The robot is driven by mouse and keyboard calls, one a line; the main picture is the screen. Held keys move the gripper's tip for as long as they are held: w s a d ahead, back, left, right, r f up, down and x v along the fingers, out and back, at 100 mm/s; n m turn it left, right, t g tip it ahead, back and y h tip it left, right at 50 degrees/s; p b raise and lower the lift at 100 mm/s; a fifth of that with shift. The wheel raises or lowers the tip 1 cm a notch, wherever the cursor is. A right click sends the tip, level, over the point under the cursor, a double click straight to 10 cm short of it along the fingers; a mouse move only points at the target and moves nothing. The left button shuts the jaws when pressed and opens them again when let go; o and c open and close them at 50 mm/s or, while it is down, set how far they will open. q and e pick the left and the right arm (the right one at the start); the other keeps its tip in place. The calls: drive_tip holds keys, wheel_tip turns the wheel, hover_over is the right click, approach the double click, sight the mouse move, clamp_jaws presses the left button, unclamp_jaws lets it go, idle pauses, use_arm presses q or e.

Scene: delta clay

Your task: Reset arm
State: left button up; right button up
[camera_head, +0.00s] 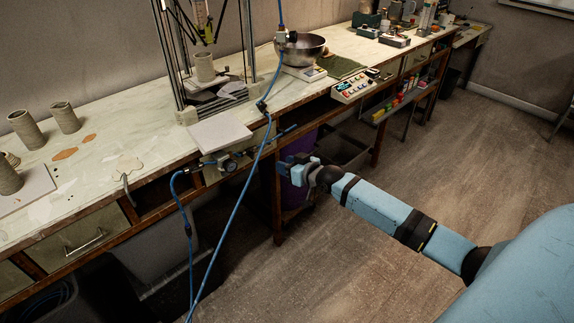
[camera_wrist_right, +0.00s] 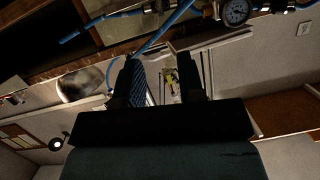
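My right arm (camera_head: 385,206) is light blue with black bands and comes in from the right. Its gripper (camera_head: 288,168) is in front of the workbench's front edge, just right of a hanging blue hose. In the right wrist view the two dark fingers of the right gripper (camera_wrist_right: 160,75) stand apart with nothing held between them; background shows through the gap. My left arm and left gripper are not in view.
The long workbench (camera_head: 100,165) carries clay cylinders (camera_head: 25,129), a printer frame and a metal bowl (camera_head: 301,48). A blue hose (camera_head: 238,205) and a gauge (camera_head: 228,163) hang at its front. The gauge (camera_wrist_right: 235,12) also shows in the wrist view. Open floor (camera_head: 440,140) lies right.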

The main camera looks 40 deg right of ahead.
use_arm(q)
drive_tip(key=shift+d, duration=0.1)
